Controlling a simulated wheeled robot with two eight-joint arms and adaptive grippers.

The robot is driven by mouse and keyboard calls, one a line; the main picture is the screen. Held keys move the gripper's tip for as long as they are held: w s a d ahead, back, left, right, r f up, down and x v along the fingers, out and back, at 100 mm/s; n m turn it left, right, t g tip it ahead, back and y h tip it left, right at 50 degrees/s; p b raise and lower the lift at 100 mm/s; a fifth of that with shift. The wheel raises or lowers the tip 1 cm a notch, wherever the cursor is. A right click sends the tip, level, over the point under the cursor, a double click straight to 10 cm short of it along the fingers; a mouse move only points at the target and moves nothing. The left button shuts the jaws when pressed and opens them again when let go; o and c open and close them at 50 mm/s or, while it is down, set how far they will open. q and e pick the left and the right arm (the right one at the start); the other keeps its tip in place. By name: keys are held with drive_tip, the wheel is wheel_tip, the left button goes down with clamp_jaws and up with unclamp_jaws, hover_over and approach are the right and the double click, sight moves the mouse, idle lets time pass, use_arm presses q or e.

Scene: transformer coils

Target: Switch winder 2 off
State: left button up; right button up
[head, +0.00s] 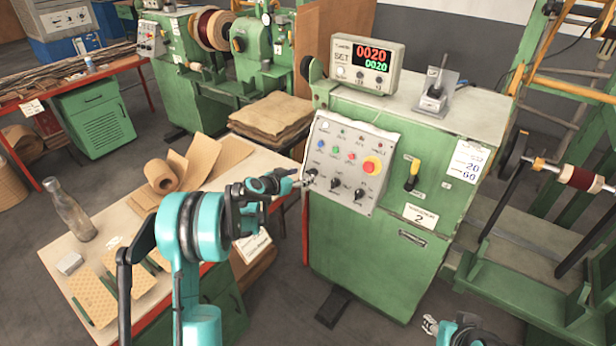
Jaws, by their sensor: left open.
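Winder 2 (385,255) is a green cabinet with a label reading 2 (420,217) on its front. A yellow-and-black handle (411,176) is on the front, right of the panel. The display (367,62) on top is lit, with 0020 in red and in green. My right gripper (432,326) is partly visible at the bottom edge.
A worktable (110,235) on the left holds a bottle (70,210), rolled brown board (162,177) and perforated sheets. Another green machine (200,75) stands behind. A rack (520,255) with a spool (582,178) is at the right.

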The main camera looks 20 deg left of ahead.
sight(310, 173)
use_arm(q)
drive_tip(key=shift+b+x, duration=0.35)
drive_tip(key=shift+x, duration=1.55)
drive_tip(key=c, duration=1.2)
drive_tip(key=shift+o, duration=0.2)
